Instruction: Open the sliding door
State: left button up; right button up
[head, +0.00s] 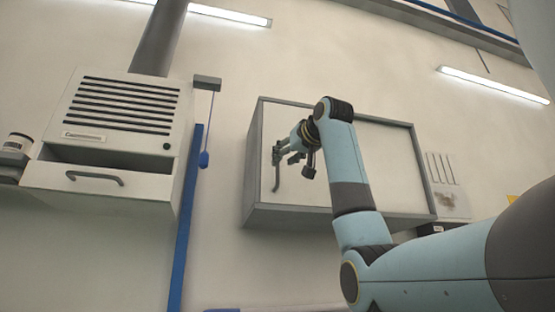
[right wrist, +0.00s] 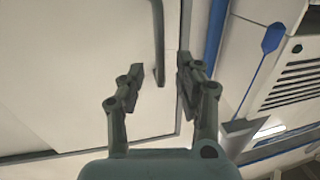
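A grey-framed wall cabinet (head: 290,218) with a pale sliding door (head: 375,165) hangs in the middle of the head view. A dark vertical bar handle (head: 277,178) is near the door's left edge; it also shows in the right wrist view (right wrist: 158,40). My right gripper (head: 286,154) is at the handle's upper part in the head view. In the right wrist view the gripper (right wrist: 160,68) is open, with the handle's end showing between its two spread fingers. I cannot tell whether a finger touches it. My left gripper is not in view.
A vented metal hood (head: 120,110) with a drawer-like handle (head: 94,178) is on the wall at the left. The wall below the cabinet is mostly clear.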

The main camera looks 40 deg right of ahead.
aim_at(277, 181)
jog(key=p+x, duration=0.2)
jog(key=x, duration=0.3)
jog(key=shift+s, duration=0.1)
jog(key=shift+c, duration=0.2)
grip_shut()
